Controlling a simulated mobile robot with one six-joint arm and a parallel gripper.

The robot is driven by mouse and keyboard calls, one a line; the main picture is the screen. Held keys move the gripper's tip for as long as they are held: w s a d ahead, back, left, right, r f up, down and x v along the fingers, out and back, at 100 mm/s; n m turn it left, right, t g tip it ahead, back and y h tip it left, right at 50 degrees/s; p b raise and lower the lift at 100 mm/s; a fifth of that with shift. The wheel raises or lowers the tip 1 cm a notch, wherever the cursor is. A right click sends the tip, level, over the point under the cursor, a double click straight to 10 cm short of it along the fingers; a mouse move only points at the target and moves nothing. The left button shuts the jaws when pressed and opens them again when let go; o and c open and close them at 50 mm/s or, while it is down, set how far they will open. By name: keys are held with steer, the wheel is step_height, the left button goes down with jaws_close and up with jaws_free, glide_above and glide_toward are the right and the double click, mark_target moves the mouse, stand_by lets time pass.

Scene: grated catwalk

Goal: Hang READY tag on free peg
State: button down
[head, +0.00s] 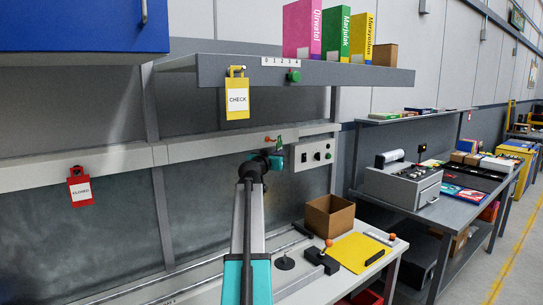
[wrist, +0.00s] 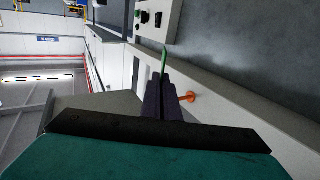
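My gripper (wrist: 165,95) is shut on a thin green tag (wrist: 163,60), seen nearly edge-on, with no lettering readable. In the head view the green tag (head: 279,143) shows just above my gripper (head: 275,156), in front of the wall rail. An orange peg (wrist: 188,97) with nothing on it sticks out of the rail beside the fingers; it shows small in the head view (head: 268,139). A yellow CHECK tag (head: 237,99) hangs at the upper shelf's front edge. A red CLOSED tag (head: 80,188) hangs on the rail at the left.
A control box (head: 315,153) with knobs is mounted right of my gripper. The shelf (head: 300,75) overhangs above, carrying binders and a green knob (head: 293,76). Below, the bench holds a cardboard box (head: 329,215), a yellow sheet (head: 358,251) and a joystick.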

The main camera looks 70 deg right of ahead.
steer(key=shift+s+a, duration=0.4)
steer(key=shift+s, duration=0.2)
steer(key=shift+s+a, duration=0.35)
steer(key=shift+s, duration=0.2)
stand_by(0.3)
stand_by(0.8)
